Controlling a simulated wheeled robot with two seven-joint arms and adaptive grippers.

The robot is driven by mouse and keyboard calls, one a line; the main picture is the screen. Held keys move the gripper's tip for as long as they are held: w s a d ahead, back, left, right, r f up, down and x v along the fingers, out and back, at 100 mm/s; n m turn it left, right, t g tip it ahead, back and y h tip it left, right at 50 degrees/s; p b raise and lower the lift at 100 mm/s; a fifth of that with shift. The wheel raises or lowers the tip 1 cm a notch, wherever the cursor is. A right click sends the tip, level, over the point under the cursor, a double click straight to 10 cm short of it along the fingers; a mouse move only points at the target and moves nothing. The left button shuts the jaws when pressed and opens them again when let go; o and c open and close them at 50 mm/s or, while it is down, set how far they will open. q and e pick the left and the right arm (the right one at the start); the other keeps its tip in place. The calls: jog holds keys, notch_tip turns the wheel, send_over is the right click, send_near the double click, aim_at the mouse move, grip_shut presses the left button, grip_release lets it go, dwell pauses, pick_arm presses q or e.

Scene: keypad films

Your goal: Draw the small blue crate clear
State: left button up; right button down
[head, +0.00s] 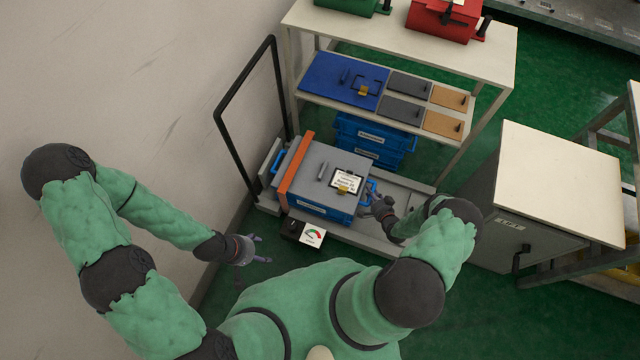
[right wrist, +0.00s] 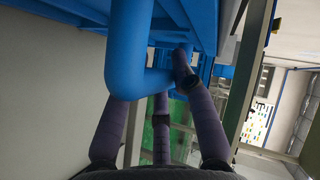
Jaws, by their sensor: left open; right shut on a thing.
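A small blue crate (head: 322,211) with a grey lid sits on a low grey platform; a white label lies on the lid and an orange strip runs along its left part. Blue handles stick out at its left and right ends. My right gripper (head: 377,203) is at the right end, shut on the blue handle. In the right wrist view the blue handle (right wrist: 128,50) runs between the purple fingers of that gripper (right wrist: 160,100), with the blue crate wall above. My left gripper (head: 260,250) is open and empty, left of the platform and apart from the crate.
The platform (head: 375,240) has a black upright frame (head: 222,130) at its left and a dial (head: 313,235) in front. A shelf unit (head: 470,62) stands behind, with more blue crates (head: 372,135) under it. A grey cabinet (head: 535,235) stands to the right.

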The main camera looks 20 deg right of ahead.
jog(key=shift+s+d, duration=1.2)
jog(key=shift+d, duration=0.35)
jog(key=shift+s+d, duration=1.6)
jog(key=shift+d, duration=0.2)
jog(key=shift+s+d, duration=1.65)
jog(key=shift+d, duration=0.45)
jog(key=shift+s+d, duration=0.65)
